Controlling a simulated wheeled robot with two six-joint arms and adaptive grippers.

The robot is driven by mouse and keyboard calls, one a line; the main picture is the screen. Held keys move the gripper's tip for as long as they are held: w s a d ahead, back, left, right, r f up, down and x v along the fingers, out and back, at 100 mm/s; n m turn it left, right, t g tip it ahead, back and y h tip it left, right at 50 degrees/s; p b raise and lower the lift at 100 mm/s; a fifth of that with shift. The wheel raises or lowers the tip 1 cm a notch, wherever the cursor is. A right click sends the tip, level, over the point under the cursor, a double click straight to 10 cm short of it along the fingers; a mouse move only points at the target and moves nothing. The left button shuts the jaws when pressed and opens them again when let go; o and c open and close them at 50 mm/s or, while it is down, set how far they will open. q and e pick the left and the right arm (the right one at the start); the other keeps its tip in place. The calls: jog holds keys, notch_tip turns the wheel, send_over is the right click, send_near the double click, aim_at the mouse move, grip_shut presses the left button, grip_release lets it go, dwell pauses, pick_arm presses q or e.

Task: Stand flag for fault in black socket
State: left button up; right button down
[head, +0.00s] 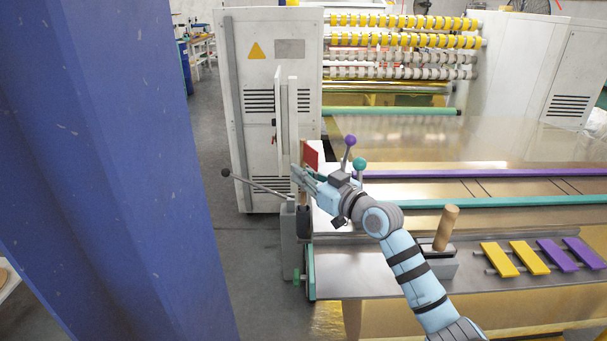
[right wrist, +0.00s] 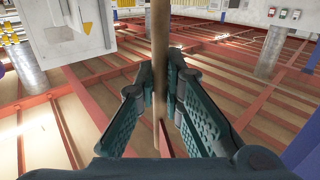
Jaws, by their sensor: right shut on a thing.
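My right gripper (head: 299,176) is shut on a thin pole, beside a small red flag (head: 311,155) at the left end of the machine's table. In the right wrist view, the gripper (right wrist: 161,85) closes around the light brown pole (right wrist: 160,35), which stands upright between the fingers. A thin red strip (right wrist: 166,140) shows low behind them, perhaps the flag's edge. A dark cylinder (head: 304,222), likely the black socket, is on the grey post just below the gripper. The pole's lower end is not clear, so I cannot tell whether it touches the socket. My left gripper is not in view.
Levers with a black ball (head: 226,173), a purple ball (head: 350,141) and a teal ball (head: 359,164) surround the gripper. A large blue surface (head: 120,170) fills the left.

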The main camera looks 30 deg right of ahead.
jog(key=c, duration=1.6)
grip_release()
jog(key=shift+c, duration=0.2)
jog(key=shift+s, duration=0.1)
jog(key=v, duration=0.7)
jog(key=shift+s, duration=0.15)
jog(key=shift+d, duration=0.1)
